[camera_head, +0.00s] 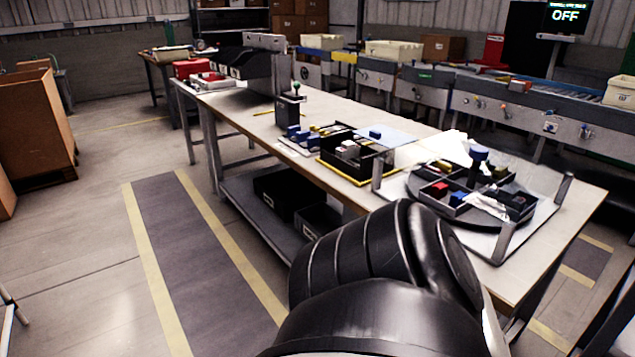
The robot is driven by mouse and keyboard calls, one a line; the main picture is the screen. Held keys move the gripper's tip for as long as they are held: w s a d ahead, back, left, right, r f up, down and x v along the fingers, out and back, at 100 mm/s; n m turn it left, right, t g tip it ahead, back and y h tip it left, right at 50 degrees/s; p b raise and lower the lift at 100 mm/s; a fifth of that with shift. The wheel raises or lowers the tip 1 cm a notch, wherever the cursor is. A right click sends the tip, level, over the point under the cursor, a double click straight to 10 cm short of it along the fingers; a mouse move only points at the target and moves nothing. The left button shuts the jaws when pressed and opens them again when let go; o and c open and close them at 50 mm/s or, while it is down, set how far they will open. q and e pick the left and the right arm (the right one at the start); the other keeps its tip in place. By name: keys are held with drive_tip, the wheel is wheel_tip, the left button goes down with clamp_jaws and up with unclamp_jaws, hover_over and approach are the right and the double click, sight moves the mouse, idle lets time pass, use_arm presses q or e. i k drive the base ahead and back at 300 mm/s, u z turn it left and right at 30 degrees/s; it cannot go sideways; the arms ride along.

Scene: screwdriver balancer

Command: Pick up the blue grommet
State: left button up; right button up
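I cannot tell for sure which blue thing is the grommet. Small blue pieces (293,131) lie in a low tray on the workbench. A blue piece (375,134) is by a black bin. Another blue piece (457,197) lies in a compartment of the round black divided tray (425,210). A dark blue piece (478,153) stands at that tray's far side. My black arm link fills the lower middle and hides part of the bench. I can make out neither gripper.
The long workbench (240,107) runs from back left to front right. A black bin (355,160) sits on a yellow-edged base left of the round tray. Upright posts (504,243) stand around the round tray. A conveyor (520,95) runs behind.

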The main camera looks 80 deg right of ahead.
sight(458, 198)
drive_tip(key=u, duration=0.1)
drive_tip(key=k, duration=1.1)
drive_tip(key=z, duration=0.35)
